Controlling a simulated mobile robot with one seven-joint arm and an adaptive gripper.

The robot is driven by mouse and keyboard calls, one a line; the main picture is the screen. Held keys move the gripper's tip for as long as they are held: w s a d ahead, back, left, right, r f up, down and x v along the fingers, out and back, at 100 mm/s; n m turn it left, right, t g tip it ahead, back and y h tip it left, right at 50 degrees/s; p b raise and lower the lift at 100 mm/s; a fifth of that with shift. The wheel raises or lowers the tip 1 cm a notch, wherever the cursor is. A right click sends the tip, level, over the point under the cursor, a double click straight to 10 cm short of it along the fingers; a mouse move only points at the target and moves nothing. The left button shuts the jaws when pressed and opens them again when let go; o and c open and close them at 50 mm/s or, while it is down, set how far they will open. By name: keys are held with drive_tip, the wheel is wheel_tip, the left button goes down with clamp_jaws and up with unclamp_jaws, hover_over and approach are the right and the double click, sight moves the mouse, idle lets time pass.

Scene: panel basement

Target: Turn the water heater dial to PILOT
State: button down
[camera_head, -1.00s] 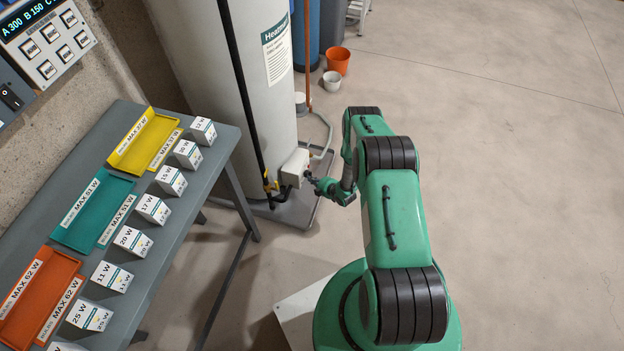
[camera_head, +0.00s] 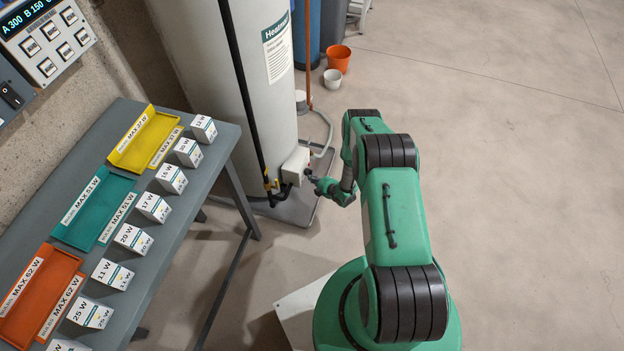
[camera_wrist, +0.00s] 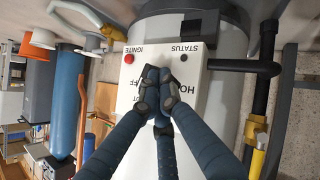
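The water heater (camera_head: 215,75) is a tall pale tank with a small white control box (camera_head: 296,166) low on its side. In the wrist view the control box (camera_wrist: 190,62) appears upside down, with a red IGNITE button (camera_wrist: 129,58), a dark STATUS spot (camera_wrist: 184,57) and partly covered words, among them HO and FF. My gripper (camera_wrist: 158,76) is at the box face, its fingers drawn close together around the dial's place. The dial itself is hidden behind the fingers, so its pointing direction cannot be seen. In the head view my gripper (camera_head: 314,180) meets the box from the right.
A black pipe with a yellow valve handle (camera_wrist: 257,160) runs beside the box. A grey table (camera_head: 208,168) with trays and several labelled boxes stands at left. An orange bucket (camera_head: 339,57) and a white pot (camera_head: 332,79) stand behind. The floor at right is clear.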

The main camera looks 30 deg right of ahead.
drive_tip(key=shift+r, duration=0.25)
drive_tip(key=shift+r+p, duration=0.35)
drive_tip(key=shift+r, duration=0.15)
drive_tip(key=shift+s+r, duration=0.1)
drive_tip(key=s+a+r+p, duration=0.2)
drive_tip(key=s+r+p, duration=0.1)
drive_tip(key=s, duration=0.9)
drive_tip(key=shift+s+a+r+p, duration=0.15)
drive_tip(key=shift+a+r+p, duration=0.1)
drive_tip(key=shift+p, duration=0.1)
